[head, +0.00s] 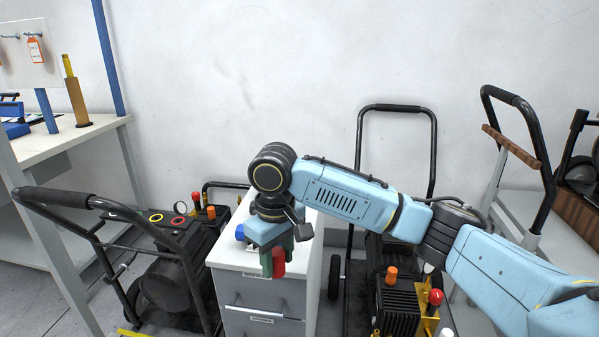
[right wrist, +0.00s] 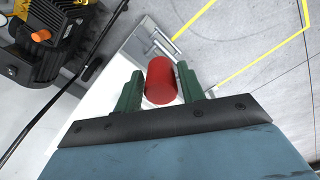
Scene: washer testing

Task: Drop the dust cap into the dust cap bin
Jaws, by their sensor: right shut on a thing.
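My right gripper (head: 272,263) is shut on a red cylindrical dust cap (head: 279,262). In the right wrist view the dust cap (right wrist: 161,80) sits between the two green fingers (right wrist: 160,92). The gripper points down over the front part of a white-topped drawer cabinet (head: 228,262). The dust cap appears above the cabinet's front edge; its exact height is hard to tell. I cannot make out a thing that is clearly the dust cap bin; the labels on the grey drawer fronts (head: 262,299) are too small to read. My left gripper is out of view.
A small blue object (head: 240,232) is on the cabinet top, partly hidden. A black pressure washer (head: 165,285) stands left of the cabinet, another (head: 397,305) to its right. A workbench (head: 70,137) is at far left. Yellow floor lines (right wrist: 240,75) show in the wrist view.

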